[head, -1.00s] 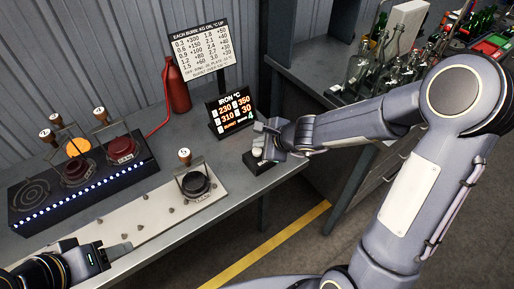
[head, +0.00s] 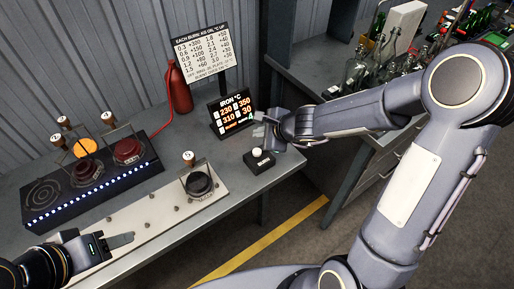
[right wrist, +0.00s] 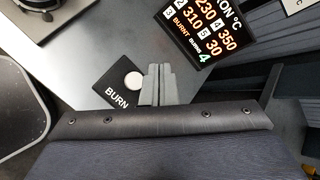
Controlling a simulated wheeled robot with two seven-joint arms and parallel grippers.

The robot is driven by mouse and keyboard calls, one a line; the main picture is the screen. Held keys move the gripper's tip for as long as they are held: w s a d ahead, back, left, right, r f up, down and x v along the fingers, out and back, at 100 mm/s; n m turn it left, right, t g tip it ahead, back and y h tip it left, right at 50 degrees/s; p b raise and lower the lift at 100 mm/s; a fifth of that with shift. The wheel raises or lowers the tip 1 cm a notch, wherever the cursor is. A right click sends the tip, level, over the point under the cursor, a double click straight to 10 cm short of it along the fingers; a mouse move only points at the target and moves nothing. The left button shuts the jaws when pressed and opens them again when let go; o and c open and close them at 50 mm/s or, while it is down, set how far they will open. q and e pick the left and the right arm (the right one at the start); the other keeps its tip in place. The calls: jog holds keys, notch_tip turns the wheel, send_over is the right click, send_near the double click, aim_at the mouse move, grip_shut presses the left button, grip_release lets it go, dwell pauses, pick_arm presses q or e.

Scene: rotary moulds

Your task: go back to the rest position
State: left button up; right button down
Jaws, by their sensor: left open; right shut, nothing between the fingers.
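My right gripper (head: 262,122) is shut and empty, raised above the back of the bench beside the iron display (head: 232,112). In the right wrist view its two fingers (right wrist: 157,82) are together, appearing just right of the black BURN box (right wrist: 115,98) with its white button. The box (head: 261,164) stands uncovered on the bench in the head view, apart from the gripper. My left gripper (head: 118,242) is open and empty, low at the left, over the near end of the pale strip (head: 150,216).
A dark burner unit (head: 45,205) with lit front and several wooden-handled moulds stands at the left. Another mould (head: 198,184) sits on the strip's right end. A red extinguisher (head: 180,88) and a printed chart (head: 202,52) stand behind. Bottles (head: 357,66) crowd the right bench.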

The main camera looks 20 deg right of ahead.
dwell(0.5)
jog(key=s+r+n+y, duration=0.3)
jog(key=s+r+n, duration=0.6)
jog(key=r, duration=0.3)
jog(key=s+d+f+n+g+h, duration=0.1)
jog(key=s+d+n+h, duration=0.1)
jog(key=s+n, duration=0.3)
jog(key=s+d+f+n+g+h, duration=0.1)
jog(key=s+n, duration=0.4)
jog(key=s, duration=0.8)
jog(key=shift+d+f+h, duration=0.25)
jog(key=shift+d+h, duration=0.25)
jog(key=shift+d, duration=0.55)
